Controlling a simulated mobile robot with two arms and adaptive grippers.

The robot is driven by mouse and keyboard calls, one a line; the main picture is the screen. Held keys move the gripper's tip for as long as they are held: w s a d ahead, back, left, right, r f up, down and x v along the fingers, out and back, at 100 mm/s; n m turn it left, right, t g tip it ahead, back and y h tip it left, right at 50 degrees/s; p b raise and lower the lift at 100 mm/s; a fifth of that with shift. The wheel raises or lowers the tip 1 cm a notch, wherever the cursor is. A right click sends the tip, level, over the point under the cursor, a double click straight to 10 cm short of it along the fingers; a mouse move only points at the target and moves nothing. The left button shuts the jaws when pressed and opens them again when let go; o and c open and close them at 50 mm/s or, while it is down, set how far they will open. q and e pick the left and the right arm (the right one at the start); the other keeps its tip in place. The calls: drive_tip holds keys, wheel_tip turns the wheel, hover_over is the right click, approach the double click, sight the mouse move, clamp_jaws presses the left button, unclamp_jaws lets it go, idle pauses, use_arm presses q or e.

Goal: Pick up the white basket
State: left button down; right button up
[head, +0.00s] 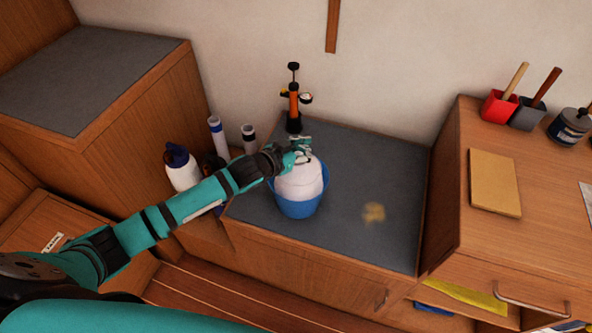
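A white rounded thing (298,181), perhaps the white basket, sits inside a blue bucket (298,208) on the grey counter top; its lower part is hidden by the bucket. My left gripper (303,148) is at the upper back edge of the white thing, its fingers over or just behind its top. The fingers are small in view, and I cannot tell whether they touch it or hold anything. My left arm crosses in from the lower left. My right gripper is not in view.
An orange and black pump-like tool (294,100) stands behind the bucket. A white bottle (183,170) and rolled tubes (217,136) stand to the left. A higher wooden cabinet (450,215) borders the right. The grey counter (385,165) is clear right of the bucket, except a yellowish stain.

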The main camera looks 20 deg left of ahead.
use_arm(q)
drive_tip(key=shift+s+d+f, duration=0.25)
drive_tip(key=shift+s+f, duration=0.2)
drive_tip(key=shift+f, duration=0.3)
drive_tip(key=shift+r, duration=0.25)
drive_tip(key=r, duration=0.2)
drive_tip(key=shift+s+d+r, duration=0.15)
drive_tip(key=shift+s+r, duration=0.15)
drive_tip(key=shift+r, duration=0.05)
drive_tip(key=s+d+r+p, duration=0.1)
drive_tip(key=s+r, duration=0.2)
drive_tip(key=s, duration=0.4)
drive_tip(key=s+d+r+p, duration=0.1)
drive_tip(key=s+d+r, duration=0.1)
drive_tip(key=s, duration=0.5)
drive_tip(key=shift+s+r+p, duration=0.2)
drive_tip(key=shift+r+p, duration=0.2)
drive_tip(key=shift+r, duration=0.05)
